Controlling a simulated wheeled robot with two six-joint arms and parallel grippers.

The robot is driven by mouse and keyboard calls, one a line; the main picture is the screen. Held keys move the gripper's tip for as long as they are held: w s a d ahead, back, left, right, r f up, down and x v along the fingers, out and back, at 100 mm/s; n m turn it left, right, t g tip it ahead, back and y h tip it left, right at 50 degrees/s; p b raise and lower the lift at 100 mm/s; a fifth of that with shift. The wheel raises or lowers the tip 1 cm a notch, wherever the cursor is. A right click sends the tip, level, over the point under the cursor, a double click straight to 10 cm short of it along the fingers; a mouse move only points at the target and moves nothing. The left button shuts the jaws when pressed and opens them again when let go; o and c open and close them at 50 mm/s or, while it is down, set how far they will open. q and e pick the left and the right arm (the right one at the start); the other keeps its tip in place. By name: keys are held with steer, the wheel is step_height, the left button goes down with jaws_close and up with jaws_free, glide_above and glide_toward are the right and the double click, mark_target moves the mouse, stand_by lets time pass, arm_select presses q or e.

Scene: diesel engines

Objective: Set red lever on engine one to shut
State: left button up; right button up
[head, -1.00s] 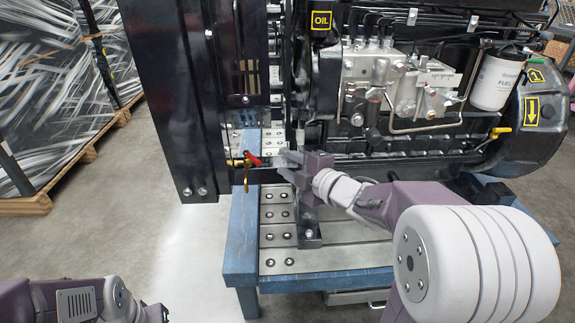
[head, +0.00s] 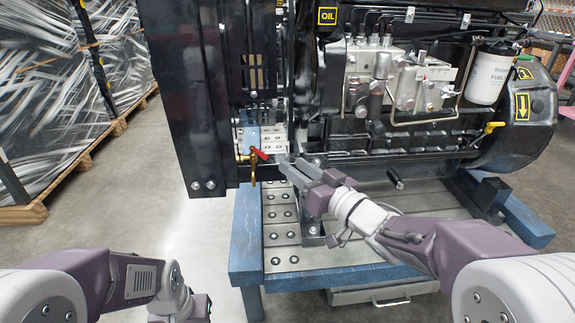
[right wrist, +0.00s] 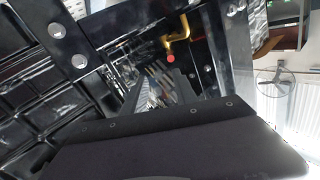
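The red lever (head: 260,153) sits on a brass valve (head: 253,172) at the lower edge of the black panel, left of engine one (head: 350,100). In the right wrist view the red tip (right wrist: 171,58) shows near the brass pipe (right wrist: 178,38). My right gripper (head: 287,166) is just right of the lever, with a small gap in the picture; its two fingers look apart and nothing shows between them. I cannot judge the depth between them. My left gripper (head: 187,308) is at the bottom edge, partly cut off and away from the lever.
The engine stands on a blue-edged metal stand (head: 275,275) with a perforated plate. A tall black panel (head: 190,95) bounds the valve on the left. Wrapped pallets (head: 60,120) stand farther left. Bare floor (head: 165,220) is free between them.

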mark_target(266, 157)
steer(key=shift+n+y, duration=0.3)
steer(key=shift+y, duration=0.1)
steer(key=w+a+p, duration=0.1)
steer(key=w+a, duration=0.2)
steer(key=w+a+p, duration=0.2)
steer(key=w+a, duration=0.1)
steer(key=a, duration=0.1)
steer(key=shift+w+f+p, duration=0.15)
steer(key=shift+f+p, duration=0.05)
steer(key=shift+p, duration=0.1)
steer(key=shift+w+a+f, duration=0.1)
steer(key=shift+w+a, duration=0.15)
steer(key=shift+w, duration=0.1)
jaws_close()
